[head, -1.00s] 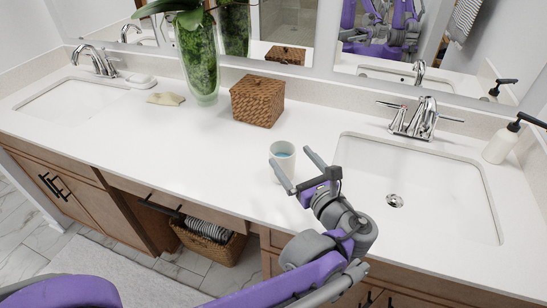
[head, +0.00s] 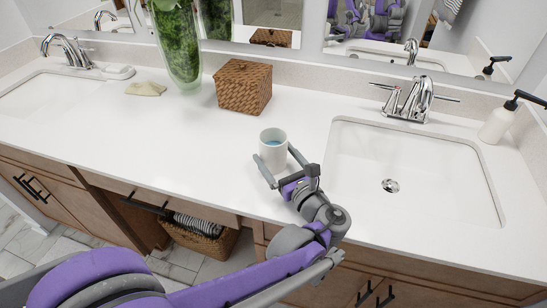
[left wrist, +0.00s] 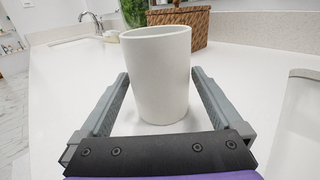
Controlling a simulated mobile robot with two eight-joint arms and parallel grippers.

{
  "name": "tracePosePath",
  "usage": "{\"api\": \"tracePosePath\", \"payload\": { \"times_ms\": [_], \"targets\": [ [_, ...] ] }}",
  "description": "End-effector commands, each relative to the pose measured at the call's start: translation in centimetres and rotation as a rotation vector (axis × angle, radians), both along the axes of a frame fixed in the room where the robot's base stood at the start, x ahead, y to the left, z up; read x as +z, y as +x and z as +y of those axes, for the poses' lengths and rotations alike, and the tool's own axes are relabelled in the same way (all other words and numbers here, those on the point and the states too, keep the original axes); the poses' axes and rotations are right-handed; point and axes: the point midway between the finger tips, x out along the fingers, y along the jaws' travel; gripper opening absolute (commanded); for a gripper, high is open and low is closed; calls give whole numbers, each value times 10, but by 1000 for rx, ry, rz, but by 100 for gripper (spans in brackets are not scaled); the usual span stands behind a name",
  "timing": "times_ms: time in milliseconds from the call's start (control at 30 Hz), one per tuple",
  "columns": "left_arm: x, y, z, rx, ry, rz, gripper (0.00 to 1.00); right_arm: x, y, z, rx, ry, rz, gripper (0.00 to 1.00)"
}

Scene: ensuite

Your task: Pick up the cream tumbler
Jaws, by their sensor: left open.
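The cream tumbler (head: 273,147) stands upright on the white counter, left of the right-hand sink, with something bluish showing inside it. In the left wrist view the tumbler (left wrist: 158,75) stands between the two fingers, with a gap on each side. My left gripper (head: 276,168) is open, and its fingers reach to either side of the tumbler's lower part. In the left wrist view the left gripper (left wrist: 158,98) shows both grey fingers spread apart. My right gripper is not in view.
A woven box (head: 243,87) stands behind the tumbler, beside a green-filled glass vase (head: 175,45). A sink (head: 410,175) with a chrome faucet (head: 408,99) and a soap bottle (head: 497,122) are to the right. The counter's middle is clear.

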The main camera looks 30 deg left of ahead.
Motion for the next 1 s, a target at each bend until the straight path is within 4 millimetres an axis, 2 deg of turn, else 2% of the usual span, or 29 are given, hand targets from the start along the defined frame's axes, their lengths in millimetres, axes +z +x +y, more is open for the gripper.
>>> {"api": "tracePosePath", "payload": {
  "times_ms": [333, 667, 1000],
  "targets": [
    [0, 22, 38, 3, 0, -1, 100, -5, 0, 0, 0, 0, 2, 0],
    [0, 26, 43, 0, -1, -1, 98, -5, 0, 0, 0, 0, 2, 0],
    [0, 26, 43, 0, -1, -1, 37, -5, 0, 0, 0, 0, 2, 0]
  ]
}}
